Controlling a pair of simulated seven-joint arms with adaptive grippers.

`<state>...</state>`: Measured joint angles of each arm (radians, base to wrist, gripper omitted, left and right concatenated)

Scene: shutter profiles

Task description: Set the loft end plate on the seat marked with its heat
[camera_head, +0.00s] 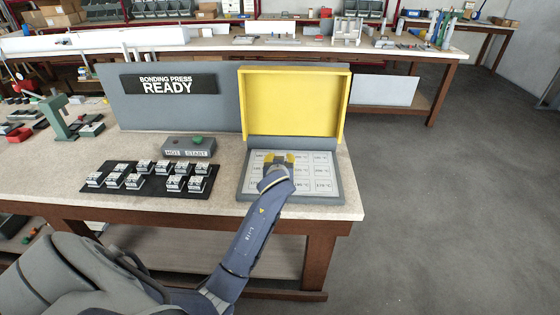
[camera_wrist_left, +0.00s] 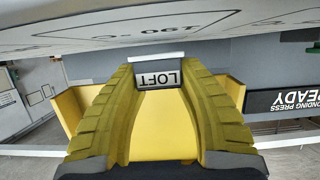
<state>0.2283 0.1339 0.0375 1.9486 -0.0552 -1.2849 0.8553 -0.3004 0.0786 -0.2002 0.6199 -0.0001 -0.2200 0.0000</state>
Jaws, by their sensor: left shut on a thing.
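The loft end plate (camera_wrist_left: 158,75), a small block with an upside-down LOFT label and a pale edge, sits between the yellow fingers of my left gripper (camera_wrist_left: 157,90) in the left wrist view. My left gripper (camera_head: 277,160) is shut on it, over the upper middle of the seat plate (camera_head: 250,196) in the head view, hiding the end plate there. The seat plate bears rows of white seats marked in °C. An upside-down mark like 190 °C (camera_wrist_left: 165,32) shows close by in the wrist view. I cannot tell whether the end plate touches the seat. My right gripper is not in view.
The press's yellow lid (camera_head: 292,104) stands open behind the seats. A black mat (camera_head: 150,186) with several labelled blocks lies left of the press. A grey control box (camera_head: 188,147) with a START button stands behind it. A READY sign (camera_head: 168,84) is on the back panel.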

